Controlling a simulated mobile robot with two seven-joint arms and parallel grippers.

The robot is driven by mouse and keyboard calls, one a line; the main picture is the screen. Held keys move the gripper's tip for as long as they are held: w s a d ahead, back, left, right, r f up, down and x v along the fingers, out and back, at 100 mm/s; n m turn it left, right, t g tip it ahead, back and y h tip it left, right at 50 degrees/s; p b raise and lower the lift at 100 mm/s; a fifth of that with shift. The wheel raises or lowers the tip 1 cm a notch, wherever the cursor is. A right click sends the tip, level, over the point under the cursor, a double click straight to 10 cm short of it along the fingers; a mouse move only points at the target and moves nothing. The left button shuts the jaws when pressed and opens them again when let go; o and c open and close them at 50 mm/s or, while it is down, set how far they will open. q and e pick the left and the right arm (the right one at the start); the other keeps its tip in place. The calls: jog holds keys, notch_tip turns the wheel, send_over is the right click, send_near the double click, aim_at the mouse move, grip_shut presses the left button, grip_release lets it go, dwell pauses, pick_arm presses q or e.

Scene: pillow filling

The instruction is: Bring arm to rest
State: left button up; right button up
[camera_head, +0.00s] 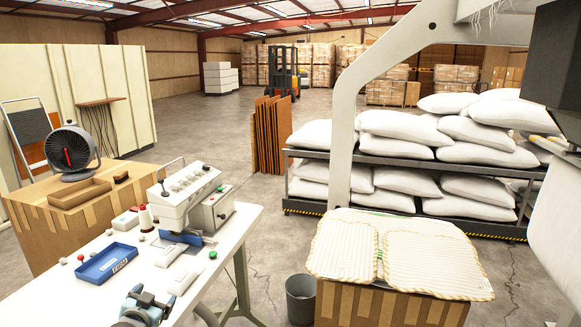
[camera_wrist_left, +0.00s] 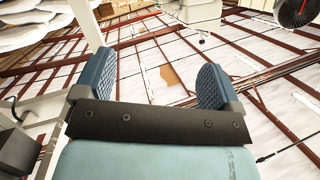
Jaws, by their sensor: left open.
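My left gripper (camera_head: 148,303) is at the bottom of the head view, in front of the white table's near part. In the left wrist view my left gripper (camera_wrist_left: 155,86) is open, with two blue ribbed pads wide apart and nothing between them. That view looks mostly at the roof beams. My right gripper is in neither view. Striped pillow covers (camera_head: 430,262) lie flat on a cardboard box (camera_head: 385,306) at the lower right of the head view.
The white table (camera_head: 225,236) holds a sewing machine (camera_head: 183,192), a blue tray (camera_head: 106,264) and small parts. A fan (camera_head: 72,152) stands on a carton at left. White pillows (camera_head: 480,140) fill a rack at right. A grey bin (camera_head: 300,298) stands on the floor.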

pick_arm(q)
jog(key=s+d+f+g+h, duration=0.1)
jog(key=s+d+f, duration=0.5)
jog(key=s, duration=0.4)
jog(key=s+d+f+g+h, duration=0.15)
jog(key=s+d+f, duration=0.25)
jog(key=s+f, duration=0.5)
jog(key=s+d+g, duration=0.1)
jog(key=s+d, duration=0.2)
jog(key=s, duration=0.7)
jog(key=s+d+f+g, duration=0.1)
jog(key=s+d, duration=0.2)
jog(key=s, duration=0.6)
jog(key=shift+s+d+n+h, duration=0.15)
jog(key=shift+s+n+h, duration=0.2)
jog(key=shift+n, duration=0.05)
